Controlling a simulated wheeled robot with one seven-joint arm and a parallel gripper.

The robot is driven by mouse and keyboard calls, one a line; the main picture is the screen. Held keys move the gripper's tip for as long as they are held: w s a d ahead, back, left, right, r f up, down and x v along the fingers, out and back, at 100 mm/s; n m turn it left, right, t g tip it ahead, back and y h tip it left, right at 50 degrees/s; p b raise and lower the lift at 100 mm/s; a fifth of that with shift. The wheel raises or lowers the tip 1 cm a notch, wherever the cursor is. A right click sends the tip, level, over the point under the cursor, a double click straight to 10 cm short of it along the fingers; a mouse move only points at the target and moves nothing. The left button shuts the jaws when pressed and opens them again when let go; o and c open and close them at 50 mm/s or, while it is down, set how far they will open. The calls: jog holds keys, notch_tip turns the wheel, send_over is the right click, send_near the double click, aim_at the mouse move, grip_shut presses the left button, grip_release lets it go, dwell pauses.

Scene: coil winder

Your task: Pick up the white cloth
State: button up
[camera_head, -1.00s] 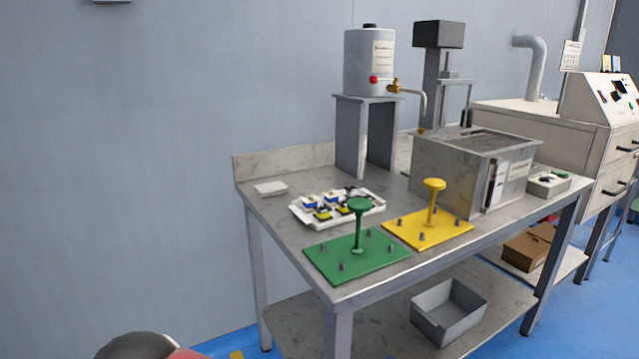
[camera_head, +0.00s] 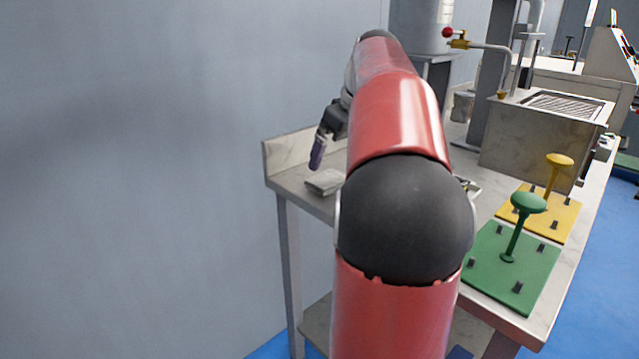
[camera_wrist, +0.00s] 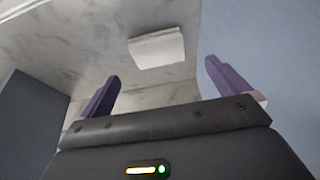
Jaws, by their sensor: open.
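The white cloth (camera_head: 325,181) lies folded flat on the left end of the metal table (camera_head: 286,184), near the back corner. In the wrist view the cloth (camera_wrist: 157,48) lies beyond my fingertips, between their lines. My gripper (camera_wrist: 160,76) is open and empty, with its two purple fingers spread apart. In the head view my gripper (camera_head: 317,152) hangs above the table close to the cloth, apart from it; only one finger shows clearly there. My red arm hides part of the tabletop.
A green plate with a knob (camera_head: 508,265) and a yellow one (camera_head: 548,212) stand at the right. A metal tank (camera_head: 420,25) on a stand is behind my arm. The tray with small parts is mostly hidden. A wall borders the table's back.

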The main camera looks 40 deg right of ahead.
aim_at(330, 178)
jog(key=x, duration=0.6)
jog(key=shift+d+f+b, duration=0.2)
jog(key=shift+f+b, duration=0.15)
jog(key=shift+f, duration=0.15)
jog(key=c, duration=1)
jog(key=shift+r, duration=0.1)
notch_tip(330, 178, up, 20)
jog(key=p, duration=0.3)
jog(key=shift+p, duration=0.35)
